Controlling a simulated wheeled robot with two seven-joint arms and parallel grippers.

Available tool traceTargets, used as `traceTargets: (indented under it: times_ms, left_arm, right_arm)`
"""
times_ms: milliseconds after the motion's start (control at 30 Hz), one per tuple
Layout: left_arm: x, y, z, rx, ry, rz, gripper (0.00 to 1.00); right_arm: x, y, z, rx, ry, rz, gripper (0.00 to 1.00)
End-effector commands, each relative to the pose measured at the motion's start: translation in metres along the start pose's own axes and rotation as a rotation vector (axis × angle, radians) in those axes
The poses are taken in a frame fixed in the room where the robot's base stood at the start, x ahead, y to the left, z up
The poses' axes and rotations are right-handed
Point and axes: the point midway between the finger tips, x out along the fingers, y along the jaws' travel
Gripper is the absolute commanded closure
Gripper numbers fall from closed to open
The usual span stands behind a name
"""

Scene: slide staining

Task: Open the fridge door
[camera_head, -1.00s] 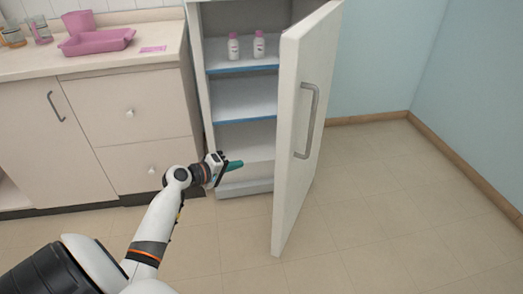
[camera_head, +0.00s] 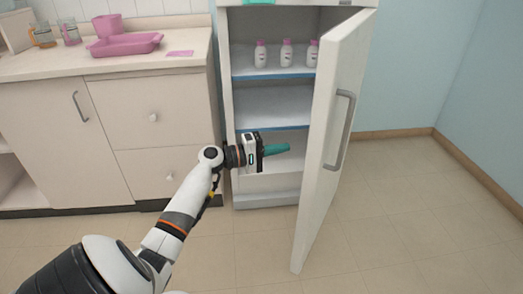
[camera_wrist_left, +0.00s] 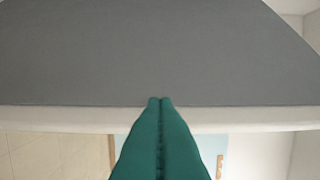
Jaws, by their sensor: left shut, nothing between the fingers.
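The white fridge (camera_head: 268,200) stands against the back wall, to the right of the counter. Its door (camera_head: 316,200) stands well open, swung out to the right, with the grey bar handle (camera_head: 340,130) on its outer face. My left gripper (camera_head: 283,148) is shut and empty, in front of the fridge's lower opening and to the left of the door's inner side. In the left wrist view, the green fingertips (camera_wrist_left: 161,101) are together, before a grey panel (camera_wrist_left: 150,50) with a white edge; I cannot tell if they touch it. My right gripper is not in view.
Several white bottles with pink caps (camera_head: 286,54) stand on the upper fridge shelf (camera_head: 268,75). The counter (camera_head: 60,62) holds a pink tray (camera_head: 125,46) and beakers. Clear floor (camera_head: 400,220) lies to the right of the door.

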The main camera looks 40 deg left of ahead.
Motion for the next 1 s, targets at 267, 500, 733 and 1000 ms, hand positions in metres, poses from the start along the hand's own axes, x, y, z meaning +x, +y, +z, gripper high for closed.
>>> traceTargets:
  times_ms: [267, 500, 733, 1000]
  left_arm:
    - [0.027, -0.001, -0.024, 0.0, 0.0, -0.001, 1.0]
    - [0.031, 0.0, -0.029, 0.0, -0.001, 0.001, 1.0]
    - [0.031, 0.0, -0.029, 0.0, -0.001, 0.0, 1.0]
    - [0.045, -0.002, -0.038, -0.003, -0.017, -0.001, 1.0]
  right_arm:
    - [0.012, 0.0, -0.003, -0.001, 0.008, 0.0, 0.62]
    - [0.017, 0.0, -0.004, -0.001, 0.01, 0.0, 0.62]
    - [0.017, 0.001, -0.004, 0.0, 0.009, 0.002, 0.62]
    - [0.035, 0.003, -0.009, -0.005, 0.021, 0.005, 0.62]
